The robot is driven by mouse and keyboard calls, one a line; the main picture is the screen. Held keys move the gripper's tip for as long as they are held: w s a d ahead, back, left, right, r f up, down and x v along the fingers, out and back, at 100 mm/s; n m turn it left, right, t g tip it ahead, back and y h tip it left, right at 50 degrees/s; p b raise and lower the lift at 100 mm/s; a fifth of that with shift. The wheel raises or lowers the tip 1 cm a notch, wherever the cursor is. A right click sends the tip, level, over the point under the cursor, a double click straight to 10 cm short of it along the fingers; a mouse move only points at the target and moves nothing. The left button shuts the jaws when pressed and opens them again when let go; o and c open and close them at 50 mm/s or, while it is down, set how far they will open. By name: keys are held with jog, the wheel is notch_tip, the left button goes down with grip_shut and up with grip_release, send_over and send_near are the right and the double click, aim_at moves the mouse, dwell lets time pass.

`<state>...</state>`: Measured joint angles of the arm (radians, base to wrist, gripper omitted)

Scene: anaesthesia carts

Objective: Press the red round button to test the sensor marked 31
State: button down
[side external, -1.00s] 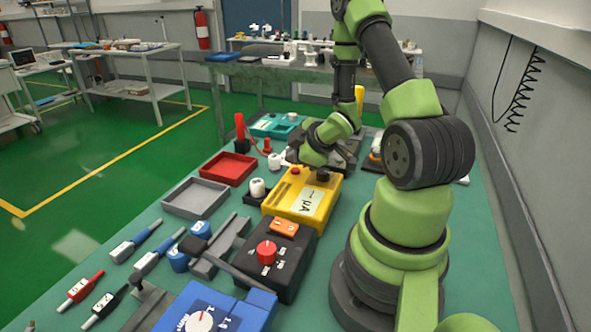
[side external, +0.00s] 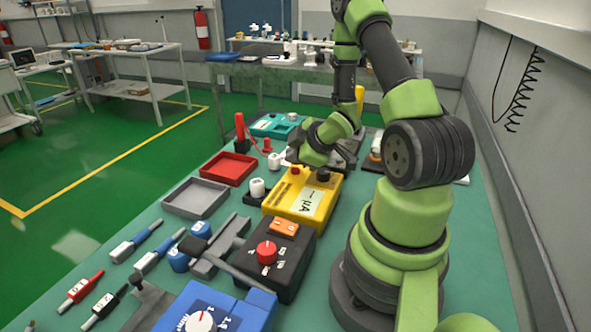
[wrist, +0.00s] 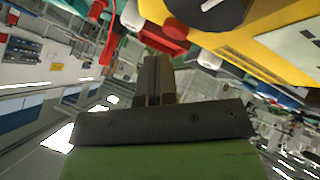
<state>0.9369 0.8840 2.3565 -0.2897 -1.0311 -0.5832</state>
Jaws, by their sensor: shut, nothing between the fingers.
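My gripper (wrist: 153,80) points away from the wrist camera with its fingers together and nothing between them. In the side view the gripper (side external: 293,156) is just above the far end of a yellow box (side external: 302,205) marked "µA". That box has a small red round button (side external: 295,171) and a black knob (side external: 323,175) on its top. In the wrist view a red round part (wrist: 175,28) and the black knob on the yellow box are above and right of the fingertips, apart from them. I cannot read a mark "31" anywhere.
A black box with a red dial (side external: 267,252) and a blue box with a white dial (side external: 199,322) stand nearer. A red tray (side external: 229,168) and a grey tray (side external: 195,197) lie left. Another red button (side external: 267,146) and an upright red probe (side external: 240,132) stand behind the red tray.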

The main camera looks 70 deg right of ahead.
aim_at(295, 171)
jog(key=shift+f, duration=0.15)
dwell(0.5)
jog(key=shift+f, duration=0.25)
jog(key=shift+f, duration=0.4)
dwell(0.5)
jog(key=shift+r, duration=0.8)
jog(key=shift+r, duration=0.1)
jog(key=shift+r, duration=2.45)
